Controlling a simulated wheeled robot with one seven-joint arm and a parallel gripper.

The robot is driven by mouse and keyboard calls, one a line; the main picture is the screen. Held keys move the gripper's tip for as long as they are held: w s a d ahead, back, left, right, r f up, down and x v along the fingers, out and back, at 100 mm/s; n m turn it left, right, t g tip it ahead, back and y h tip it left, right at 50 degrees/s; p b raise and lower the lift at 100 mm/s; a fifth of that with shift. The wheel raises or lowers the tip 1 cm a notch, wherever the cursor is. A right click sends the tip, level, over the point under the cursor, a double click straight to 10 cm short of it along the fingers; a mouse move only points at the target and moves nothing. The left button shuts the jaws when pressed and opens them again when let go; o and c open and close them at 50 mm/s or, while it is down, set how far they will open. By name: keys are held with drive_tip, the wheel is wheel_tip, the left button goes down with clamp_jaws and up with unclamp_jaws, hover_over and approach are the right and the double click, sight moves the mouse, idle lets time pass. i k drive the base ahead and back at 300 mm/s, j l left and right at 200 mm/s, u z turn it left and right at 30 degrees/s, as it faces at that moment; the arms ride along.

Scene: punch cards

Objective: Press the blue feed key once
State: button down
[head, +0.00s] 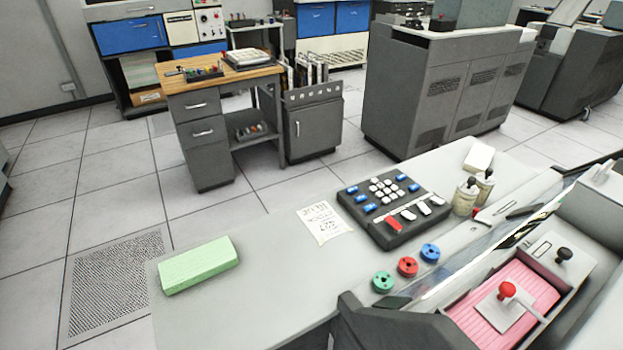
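A dark grey key unit (393,211) lies on the light grey desktop, right of centre. It has several blue keys: a left column with a top key (351,190), a middle key (361,198) and a bottom key (370,208), and more at the right, such as one (414,187). I cannot read any labels, so I cannot tell which blue key is the feed key. White keys (384,188) sit between them. A wide red key (394,224) and several wide white keys line the front. My gripper is not in view.
The desktop (250,290) is clear at front left, apart from a green block (199,265). A paper note (324,222) lies left of the unit. Green, red and blue round pieces (407,266) lie in front. Two small canisters (466,196) stand at right, near a machine with pink cards (515,300).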

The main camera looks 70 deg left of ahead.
sight(353, 189)
drive_tip(key=u, duration=1.5)
